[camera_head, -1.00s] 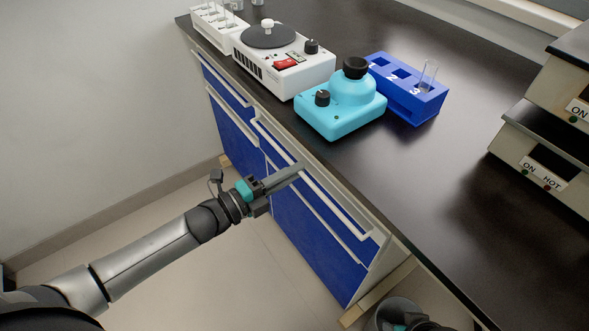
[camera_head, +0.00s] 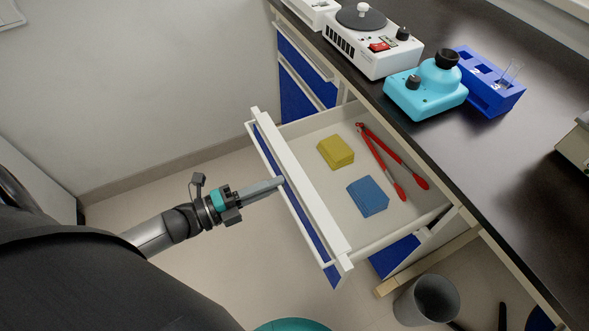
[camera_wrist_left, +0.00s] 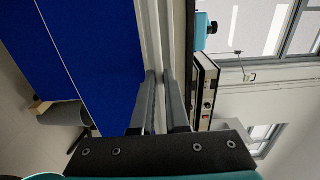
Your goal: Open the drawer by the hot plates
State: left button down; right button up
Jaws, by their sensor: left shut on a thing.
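The drawer (camera_head: 385,236) under the black bench is pulled well out, its white inside showing. Its blue front has a pale handle bar (camera_head: 262,152) running along it. My left gripper (camera_head: 281,182) is shut on this handle near its middle, coming from the left. In the left wrist view, the two fingers (camera_wrist_left: 160,100) lie on either side of the pale handle (camera_wrist_left: 153,35). The edge of a hot plate (camera_head: 577,146) shows at the right on the bench. I cannot make out my right gripper.
A yellow block (camera_head: 335,152), a blue block (camera_head: 368,196) and red tongs (camera_head: 385,160) lie in the drawer. A grey bin (camera_head: 427,300) stands on the floor beyond it. A turquoise device (camera_head: 425,92), a white stirrer (camera_head: 370,42) and a blue rack (camera_head: 490,82) stand on the bench.

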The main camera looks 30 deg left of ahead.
pick_arm(q)
jog(key=shift+p+v, duration=0.3)
jog(key=shift+v, duration=1.75)
pick_arm(e)
jog(key=shift+s+d+f, duration=0.4)
jog(key=shift+s+f, duration=0.05)
jog(key=shift+f, duration=0.15)
pick_arm(q)
jog(key=c, duration=0.9)
grip_release()
jog(key=shift+p+v, duration=0.45)
jog(key=shift+v, duration=7.2)
pick_arm(e)
jog(key=shift+s+d+f, duration=0.55)
jog(key=shift+s+f, duration=0.1)
jog(key=shift+s, duration=0.05)
